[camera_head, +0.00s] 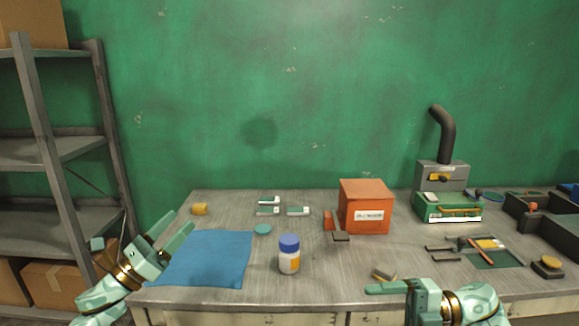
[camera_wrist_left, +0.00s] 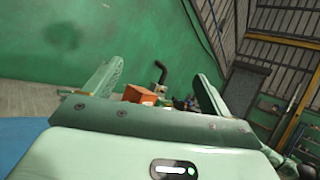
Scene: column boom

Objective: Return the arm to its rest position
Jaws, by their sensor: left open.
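My left arm comes in from the lower left in the head view. Its green left gripper (camera_head: 180,225) is open and empty, above the left end of the bench by the blue cloth (camera_head: 205,258). In the left wrist view its two fingers (camera_wrist_left: 155,88) stand wide apart with nothing between them. My right gripper (camera_head: 385,288) is at the bench's front edge, right of centre, pointing left. It is seen side-on, so its jaw opening does not show.
A white bottle with a blue cap (camera_head: 289,256) stands right of the cloth. An orange box (camera_head: 365,206) stands farther back. Tools, a green box (camera_head: 447,207) and dark bins (camera_head: 540,215) crowd the right. A grey shelf (camera_head: 50,150) stands at the left.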

